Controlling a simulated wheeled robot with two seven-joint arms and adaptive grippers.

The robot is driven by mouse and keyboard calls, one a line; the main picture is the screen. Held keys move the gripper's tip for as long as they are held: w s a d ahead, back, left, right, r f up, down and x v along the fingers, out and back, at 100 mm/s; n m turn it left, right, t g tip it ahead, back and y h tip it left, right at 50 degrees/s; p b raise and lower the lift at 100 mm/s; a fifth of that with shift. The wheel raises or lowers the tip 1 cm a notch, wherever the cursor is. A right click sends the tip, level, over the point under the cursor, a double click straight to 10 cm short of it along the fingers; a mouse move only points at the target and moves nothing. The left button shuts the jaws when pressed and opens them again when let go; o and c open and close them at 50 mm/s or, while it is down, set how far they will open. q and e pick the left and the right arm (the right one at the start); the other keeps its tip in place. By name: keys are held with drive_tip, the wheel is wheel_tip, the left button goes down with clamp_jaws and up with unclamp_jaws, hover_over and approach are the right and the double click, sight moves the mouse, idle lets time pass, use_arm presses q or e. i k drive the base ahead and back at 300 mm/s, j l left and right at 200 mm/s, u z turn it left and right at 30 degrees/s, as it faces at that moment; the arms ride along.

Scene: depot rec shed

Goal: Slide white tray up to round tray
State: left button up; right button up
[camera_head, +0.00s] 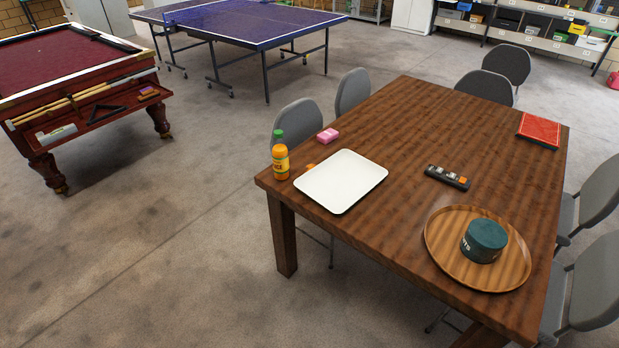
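The white tray (341,181) lies flat on the left part of the wooden table (410,125), near its front left edge. It is rectangular and looks empty. The round tray (447,262) is wooden and lies near the table's right front corner. A dark green round container (484,240) with white lettering stands on it. A clear gap of table lies between the two trays. Neither of my grippers shows in the head view.
A dark strip-shaped object (447,177) lies between and behind the trays. A red book (539,130) lies at the far right. Grey chairs (353,91) surround the table.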

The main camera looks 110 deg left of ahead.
sight(338, 183)
drive_tip(key=u, duration=3.6)
drive_tip(key=i+j, duration=0.05)
